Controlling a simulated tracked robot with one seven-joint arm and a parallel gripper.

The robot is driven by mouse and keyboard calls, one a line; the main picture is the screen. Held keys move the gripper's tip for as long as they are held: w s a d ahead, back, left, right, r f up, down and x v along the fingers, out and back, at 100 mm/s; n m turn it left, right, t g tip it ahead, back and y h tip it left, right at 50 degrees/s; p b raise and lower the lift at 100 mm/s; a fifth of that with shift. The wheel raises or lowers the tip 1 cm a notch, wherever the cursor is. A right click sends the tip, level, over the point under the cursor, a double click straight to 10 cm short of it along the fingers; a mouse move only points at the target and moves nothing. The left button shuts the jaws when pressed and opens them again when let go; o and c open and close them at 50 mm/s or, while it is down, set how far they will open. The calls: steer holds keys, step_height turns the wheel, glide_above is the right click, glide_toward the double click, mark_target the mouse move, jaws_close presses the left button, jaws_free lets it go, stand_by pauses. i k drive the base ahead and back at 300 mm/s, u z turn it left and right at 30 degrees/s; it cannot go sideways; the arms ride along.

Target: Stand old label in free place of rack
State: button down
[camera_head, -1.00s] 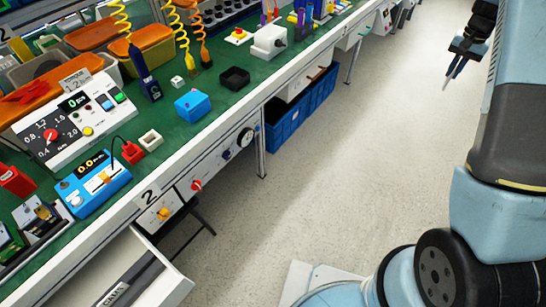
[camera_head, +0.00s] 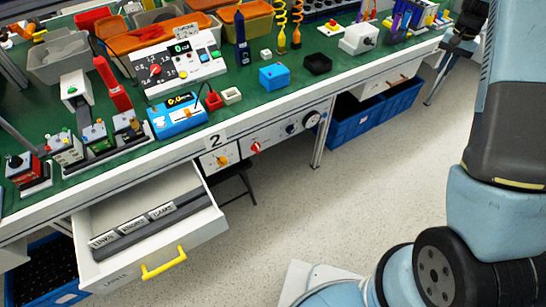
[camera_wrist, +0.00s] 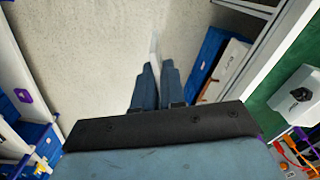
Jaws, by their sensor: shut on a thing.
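My gripper (camera_wrist: 157,88) is shut on a thin white piece (camera_wrist: 154,46), seen nearly edge-on between the fingertips in the wrist view. Whether it bears writing cannot be told. In the head view, only part of my gripper (camera_head: 462,38) shows at the upper right, far from the drawer. The open white drawer (camera_head: 203,231) at the lower left holds a grey rack (camera_head: 187,212). Several white labels, LINKS (camera_head: 103,240), KNOBS (camera_head: 132,226) and CAMS (camera_head: 160,211), stand in a row in it. The rack's right part looks bare.
The green workbench (camera_head: 240,95) carries devices, including a blue meter (camera_head: 178,117). The drawer juts out over the floor with a yellow handle (camera_head: 163,263). Blue bins (camera_head: 372,112) stand under the bench. The floor (camera_head: 300,215) before the bench is clear.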

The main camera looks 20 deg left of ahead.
mark_target(193, 204)
steer(key=z, duration=1.3)
steer(key=i, duration=0.15)
steer(key=u, duration=2.3)
